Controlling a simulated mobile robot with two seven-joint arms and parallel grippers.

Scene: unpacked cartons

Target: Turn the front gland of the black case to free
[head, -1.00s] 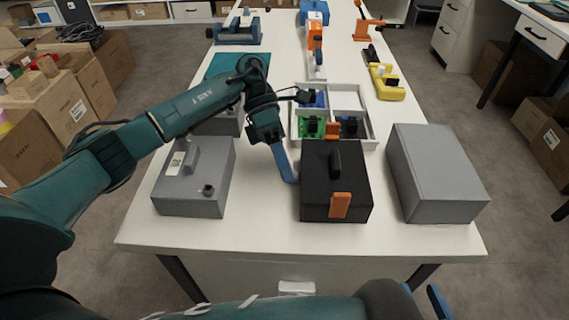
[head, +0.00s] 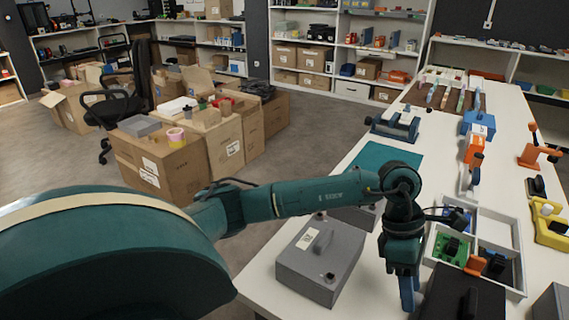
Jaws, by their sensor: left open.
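The black case (head: 446,289) is at the bottom edge of the head view, right of centre. Only its top and part of the black handle (head: 468,303) show. Its front face and the front gland are cut off below the picture. My left gripper (head: 409,297) points down with blue fingers, just left of the black case, between it and the grey case (head: 318,268). The gripper is open, with nothing seen between its fingers. I cannot tell whether a finger touches the case. My right gripper is not in view.
Another grey box (head: 549,304) is cut off at the lower right. A teal mat (head: 388,158) and a vise-like device (head: 397,124) lie farther back. Cartons (head: 170,160) stand on the floor at left.

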